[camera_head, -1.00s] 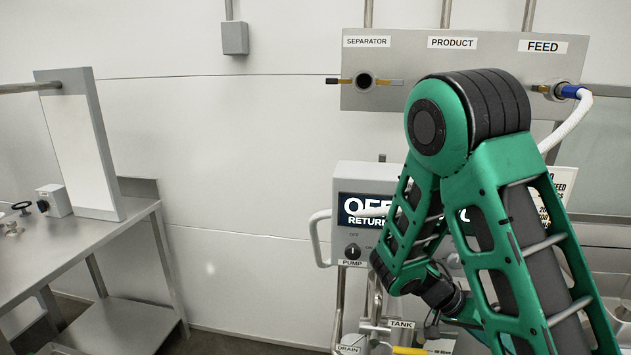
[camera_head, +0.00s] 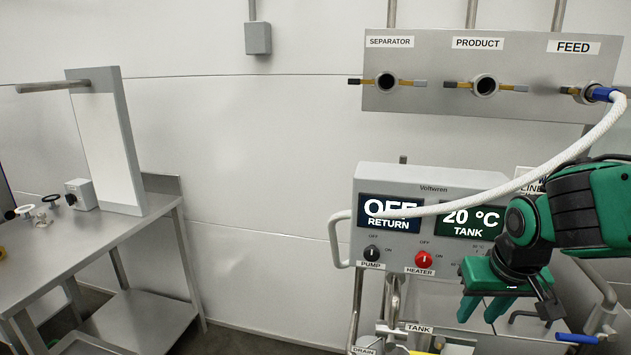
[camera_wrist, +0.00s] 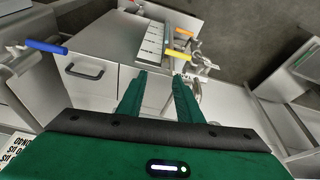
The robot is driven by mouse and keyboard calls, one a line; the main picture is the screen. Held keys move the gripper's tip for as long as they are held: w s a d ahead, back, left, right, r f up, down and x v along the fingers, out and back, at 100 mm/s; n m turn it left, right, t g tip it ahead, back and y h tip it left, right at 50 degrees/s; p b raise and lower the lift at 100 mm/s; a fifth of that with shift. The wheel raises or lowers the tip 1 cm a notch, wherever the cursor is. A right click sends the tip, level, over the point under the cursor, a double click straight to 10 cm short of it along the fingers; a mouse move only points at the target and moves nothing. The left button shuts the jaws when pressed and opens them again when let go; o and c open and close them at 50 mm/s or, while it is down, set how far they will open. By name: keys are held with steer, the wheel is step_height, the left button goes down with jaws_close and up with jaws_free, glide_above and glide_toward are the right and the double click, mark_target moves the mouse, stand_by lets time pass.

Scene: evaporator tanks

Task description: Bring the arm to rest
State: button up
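My green arm reaches in from the right edge in the head view. My gripper (camera_head: 482,311) points down in front of the lower right of the control panel (camera_head: 431,180). Its two green fingers are apart with nothing between them. In the wrist view the gripper (camera_wrist: 161,82) also shows open and empty, above a grey cabinet (camera_wrist: 95,72). The panel reads OFF RETURN and 20 °C TANK. The black pump knob (camera_head: 371,253) and red heater knob (camera_head: 423,259) are in clear view.
A white hose (camera_head: 590,140) runs from the FEED port (camera_head: 582,92) down across the panel. Valves with a blue handle (camera_head: 576,339) and a yellow handle (camera_head: 424,352) sit low. A steel table (camera_head: 90,250) stands left; the wall between is clear.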

steer(key=s+d+m+g, duration=0.2)
steer(key=s+d, duration=0.3)
steer(key=s, duration=0.3)
steer(key=s+d+m+g, duration=0.2)
steer(key=s+d, duration=0.3)
steer(key=s, duration=0.4)
steer(key=shift+s+m+y, duration=0.25)
steer(key=shift+m+y, duration=0.15)
steer(key=shift+m, duration=0.2)
steer(key=shift+r, duration=0.1)
steer(key=shift+w+f, duration=0.25)
steer(key=shift+w, duration=0.4)
